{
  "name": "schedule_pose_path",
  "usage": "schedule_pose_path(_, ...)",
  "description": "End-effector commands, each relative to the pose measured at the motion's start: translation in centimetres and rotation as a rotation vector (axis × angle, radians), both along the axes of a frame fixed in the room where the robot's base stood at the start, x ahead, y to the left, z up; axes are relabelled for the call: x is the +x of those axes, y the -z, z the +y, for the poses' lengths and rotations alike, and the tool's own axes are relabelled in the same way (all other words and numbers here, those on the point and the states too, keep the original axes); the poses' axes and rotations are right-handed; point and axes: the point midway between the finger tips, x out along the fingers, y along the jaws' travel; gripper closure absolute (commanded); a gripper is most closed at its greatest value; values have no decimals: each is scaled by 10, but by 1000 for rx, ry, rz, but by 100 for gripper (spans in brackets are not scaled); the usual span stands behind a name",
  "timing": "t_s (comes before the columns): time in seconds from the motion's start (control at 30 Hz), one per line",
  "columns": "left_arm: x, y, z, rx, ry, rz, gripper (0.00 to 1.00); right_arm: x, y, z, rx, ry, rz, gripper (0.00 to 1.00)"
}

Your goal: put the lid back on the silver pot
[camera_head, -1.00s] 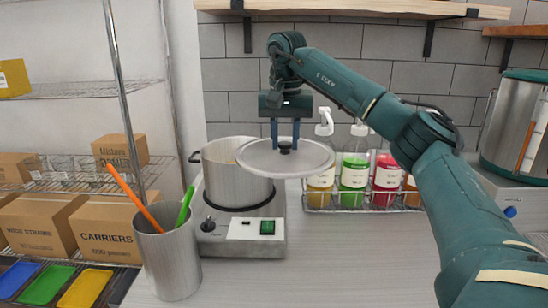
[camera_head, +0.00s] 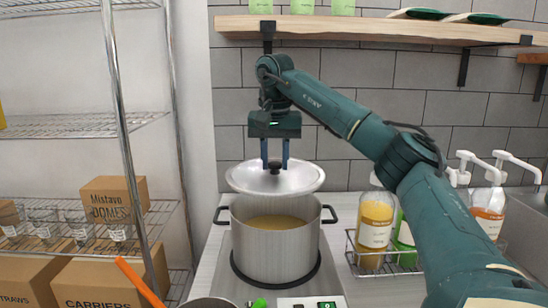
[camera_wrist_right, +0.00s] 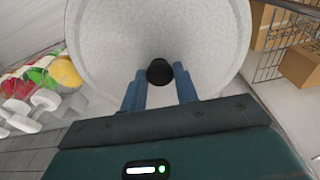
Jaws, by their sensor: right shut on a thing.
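The silver pot (camera_head: 272,255) stands upright on a burner, open at the top, with yellowish liquid inside and a dark handle on each side. My right gripper (camera_head: 275,163) is shut on the black knob of the round grey lid (camera_head: 250,181). It holds the lid above the pot's far rim, apart from it and slightly tilted in the head view. In the right wrist view the knob (camera_wrist_right: 159,71) sits between the fingertips, and the lid (camera_wrist_right: 110,40) fills the middle. My left gripper is not in view.
A wire rack of pump bottles (camera_head: 376,222) stands right of the pot. A metal cup (camera_head: 210,303) with an orange utensil is at the front left. A wooden shelf (camera_head: 380,32) runs above my arm. Wire shelving with boxes (camera_head: 115,199) is at the left.

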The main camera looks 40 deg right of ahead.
Motion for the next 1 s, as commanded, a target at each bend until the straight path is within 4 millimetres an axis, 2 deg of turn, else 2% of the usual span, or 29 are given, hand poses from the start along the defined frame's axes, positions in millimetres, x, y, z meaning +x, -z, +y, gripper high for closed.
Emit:
schedule_pose_path(0.53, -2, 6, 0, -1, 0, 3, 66, 0, 50, 0, 1, 1, 1, 98)
schedule_pose_path(1.0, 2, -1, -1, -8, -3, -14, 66, 0, 59, 0, 0, 0, -1, 98)
